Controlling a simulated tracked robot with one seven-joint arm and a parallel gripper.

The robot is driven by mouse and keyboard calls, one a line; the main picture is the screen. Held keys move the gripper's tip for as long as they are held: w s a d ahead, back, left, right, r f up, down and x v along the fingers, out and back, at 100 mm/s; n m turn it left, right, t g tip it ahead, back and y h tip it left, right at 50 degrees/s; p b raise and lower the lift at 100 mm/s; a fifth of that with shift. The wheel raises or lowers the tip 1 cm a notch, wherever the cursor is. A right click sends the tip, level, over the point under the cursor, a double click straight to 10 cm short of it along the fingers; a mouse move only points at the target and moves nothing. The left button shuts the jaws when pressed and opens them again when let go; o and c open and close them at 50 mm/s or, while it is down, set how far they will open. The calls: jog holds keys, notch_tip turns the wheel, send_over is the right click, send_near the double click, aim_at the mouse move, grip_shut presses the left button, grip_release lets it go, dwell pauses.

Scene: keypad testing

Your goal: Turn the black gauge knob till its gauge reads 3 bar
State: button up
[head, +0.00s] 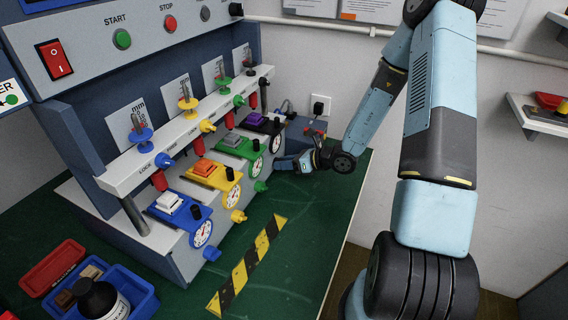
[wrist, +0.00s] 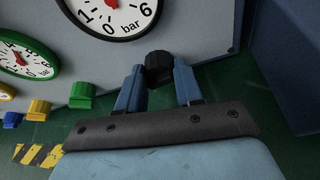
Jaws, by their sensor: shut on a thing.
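The black gauge knob (wrist: 158,62) sits low on the grey panel front, just below and right of its gauge in the wrist view. My gripper (wrist: 158,78) is shut on the knob, with one blue finger on each side. The white gauge (wrist: 105,17) is cut off by the top edge; its 1, 0, 6 and "bar" show. Only a bit of red shows at its top, so I cannot read its needle. In the head view, my gripper (head: 281,163) reaches the panel's far end below this gauge (head: 276,143); the knob is hidden there.
A green knob (wrist: 82,94) and its gauge (wrist: 17,55) stand left of my gripper, with yellow (wrist: 39,110) and blue (wrist: 12,120) knobs beyond. A striped strip (head: 248,266) lies on the green table. The blue tray (head: 133,290) is at the front left.

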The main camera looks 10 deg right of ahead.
jog(key=shift+d+f, duration=0.1)
jog(key=shift+d, duration=0.1)
jog(key=o, duration=0.8)
jog(key=shift+w, duration=0.1)
jog(key=shift+o, duration=1.2)
jog(key=shift+a, duration=0.15)
jog(key=v, duration=1.4)
